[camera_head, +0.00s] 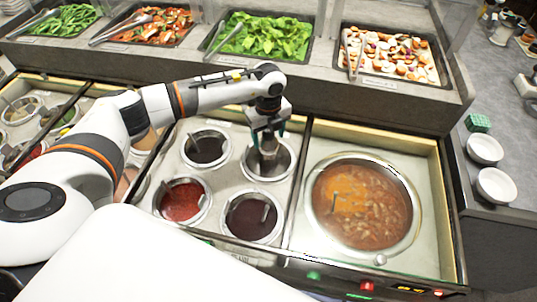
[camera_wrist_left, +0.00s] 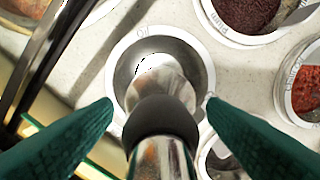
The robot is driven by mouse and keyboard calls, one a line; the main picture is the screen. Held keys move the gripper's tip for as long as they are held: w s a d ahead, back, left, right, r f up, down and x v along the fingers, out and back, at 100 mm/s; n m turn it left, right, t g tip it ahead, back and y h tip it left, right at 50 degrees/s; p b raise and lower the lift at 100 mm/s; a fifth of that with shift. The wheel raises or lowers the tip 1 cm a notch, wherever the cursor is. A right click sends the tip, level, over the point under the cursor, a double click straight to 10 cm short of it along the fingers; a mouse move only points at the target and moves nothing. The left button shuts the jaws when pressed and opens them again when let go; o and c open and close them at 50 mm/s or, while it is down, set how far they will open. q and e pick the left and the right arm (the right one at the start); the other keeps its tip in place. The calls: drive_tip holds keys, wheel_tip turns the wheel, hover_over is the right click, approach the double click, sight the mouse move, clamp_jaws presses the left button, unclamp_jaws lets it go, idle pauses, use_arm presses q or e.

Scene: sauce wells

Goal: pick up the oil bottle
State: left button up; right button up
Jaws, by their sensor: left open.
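The oil bottle (camera_head: 268,148) is a metal bottle standing in a round metal well at the back right of a group of wells. In the left wrist view the bottle (camera_wrist_left: 165,112) has a dark band below a shiny metal top, and the well's rim (camera_wrist_left: 205,62) is labelled "Oil". My left gripper (camera_head: 268,128) is above the well, at the bottle's upper part. Its green fingers (camera_wrist_left: 160,106) are spread on either side of the bottle, with visible gaps in the wrist view. My right gripper is not in view.
Nearby wells hold a dark sauce (camera_head: 205,148), a red sauce (camera_head: 182,200) and a dark red sauce (camera_head: 252,216). A large soup pot (camera_head: 410,240) is to the right. Salad trays (camera_head: 262,38) line the raised shelf behind. White bowls (camera_head: 494,185) stand at far right.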

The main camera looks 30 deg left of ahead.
use_arm(q)
clamp_jaws()
drive_tip(key=shift+r, duration=0.3)
